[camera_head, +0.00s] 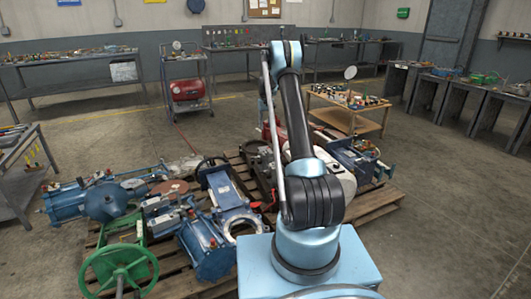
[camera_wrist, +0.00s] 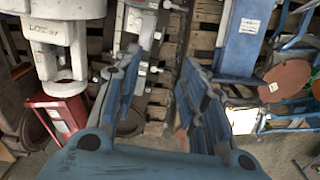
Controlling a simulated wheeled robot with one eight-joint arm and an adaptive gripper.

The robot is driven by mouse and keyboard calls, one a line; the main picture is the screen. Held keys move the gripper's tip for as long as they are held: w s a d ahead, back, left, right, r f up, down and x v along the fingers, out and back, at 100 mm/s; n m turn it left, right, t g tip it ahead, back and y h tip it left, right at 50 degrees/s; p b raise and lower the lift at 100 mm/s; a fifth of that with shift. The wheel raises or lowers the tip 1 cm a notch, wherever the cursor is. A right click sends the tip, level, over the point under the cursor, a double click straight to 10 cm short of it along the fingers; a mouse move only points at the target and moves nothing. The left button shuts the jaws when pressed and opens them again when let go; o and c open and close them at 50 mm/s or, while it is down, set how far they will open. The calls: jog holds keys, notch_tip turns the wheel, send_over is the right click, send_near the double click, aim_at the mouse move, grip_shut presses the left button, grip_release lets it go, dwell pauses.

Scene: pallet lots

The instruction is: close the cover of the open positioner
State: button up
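My gripper (camera_wrist: 160,75) is open in the wrist view, with its two fingers apart and nothing held between them. Grey and white fittings (camera_wrist: 148,22) on the pallet show beyond and between the fingers. I cannot tell which part is the open positioner or make out its cover. In the head view, valves and actuators lie on the wooden pallet (camera_head: 375,207), including a blue actuator (camera_head: 207,247) at front left and another blue unit (camera_head: 352,160) at right. My arm hides the middle of the pallet, and the gripper cannot be made out there.
In the wrist view, a white valve body (camera_wrist: 68,40) with a red part (camera_wrist: 62,115) stands left, close to the left finger. A blue plate (camera_wrist: 243,35) lies right. A green handwheel (camera_head: 120,268) is at front left. The floor right of the pallet is clear.

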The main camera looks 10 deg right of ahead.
notch_tip(320, 180, down, 18)
jog(key=shift+w, duration=0.15)
dwell(0.6)
jog(key=shift+c, duration=0.4)
